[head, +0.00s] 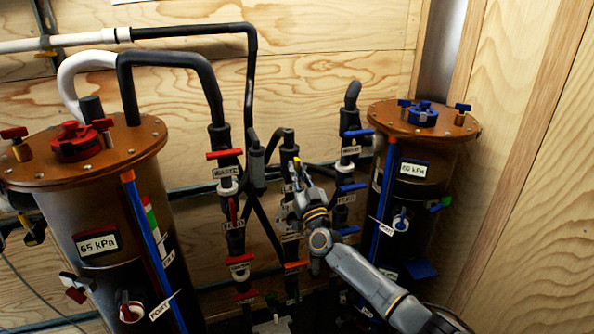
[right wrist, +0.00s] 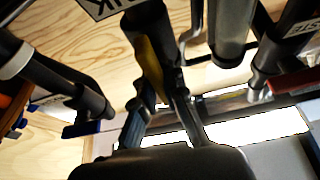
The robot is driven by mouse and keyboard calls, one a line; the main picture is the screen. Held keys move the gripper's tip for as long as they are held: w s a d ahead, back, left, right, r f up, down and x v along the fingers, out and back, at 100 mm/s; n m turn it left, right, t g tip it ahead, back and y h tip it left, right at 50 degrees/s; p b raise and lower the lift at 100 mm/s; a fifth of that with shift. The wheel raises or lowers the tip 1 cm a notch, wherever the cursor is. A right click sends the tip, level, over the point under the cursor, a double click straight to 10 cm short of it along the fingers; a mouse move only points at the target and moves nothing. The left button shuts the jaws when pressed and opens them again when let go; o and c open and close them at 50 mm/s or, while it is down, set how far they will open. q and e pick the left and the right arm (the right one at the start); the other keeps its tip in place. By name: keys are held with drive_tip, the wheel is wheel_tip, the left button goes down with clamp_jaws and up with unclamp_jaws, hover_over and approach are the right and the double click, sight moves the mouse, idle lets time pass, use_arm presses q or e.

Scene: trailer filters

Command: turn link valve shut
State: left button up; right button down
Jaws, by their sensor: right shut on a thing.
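The link valve sits on the middle black pipe, behind my right gripper. Its yellow handle (head: 297,162) shows as a small piece at the fingertips in the head view. In the right wrist view the yellow handle (right wrist: 149,66) stands between the two fingers, in front of a dark pipe. My right gripper (head: 300,184) is shut on this handle; its fingers also show in the right wrist view (right wrist: 160,90). The gripper and hand hide most of the valve body in the head view. My left gripper is not in view.
A 65 kPa filter canister (head: 92,215) with red fittings stands left. A 60 kPa canister (head: 418,165) with blue fittings stands right. Red valve handles (head: 224,154) and blue valve handles (head: 357,133) flank the middle pipe closely. The wooden wall at right (head: 535,200) is bare.

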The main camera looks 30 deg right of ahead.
drive_tip(key=m+h+p, duration=0.1)
drive_tip(key=m, duration=0.2)
drive_tip(key=m+g+h+p, duration=0.1)
drive_tip(key=m+p, duration=0.1)
drive_tip(key=m, duration=0.1)
drive_tip(key=shift+h+p, duration=0.3)
drive_tip(key=shift+h, duration=0.1)
drive_tip(key=m+g+h+p, duration=0.1)
drive_tip(key=m, duration=0.1)
drive_tip(key=m+g+p, duration=0.1)
drive_tip(key=m, duration=0.2)
drive_tip(key=m+g+h+p, duration=0.1)
drive_tip(key=m+p, duration=0.1)
drive_tip(key=shift+d+h, duration=0.25)
drive_tip(key=shift+h, duration=0.05)
drive_tip(key=shift+s+d+f+m+g+p, duration=0.15)
drive_tip(key=shift+m+g+p, duration=0.4)
drive_tip(key=shift+m+p, duration=0.85)
drive_tip(key=shift+w+a+f+m+g+p, duration=0.15)
drive_tip(key=shift+m+g+p, duration=0.35)
drive_tip(key=shift+m+p, duration=0.85)
drive_tip(key=shift+s+d+f+m+g+p, duration=0.2)
drive_tip(key=shift+m+g+p, duration=0.55)
drive_tip(key=shift+m, duration=1)
drive_tip(key=shift+a+f, duration=0.1)
drive_tip(key=c, duration=1.4)
unclamp_jaws()
drive_tip(key=shift+w, duration=0.1)
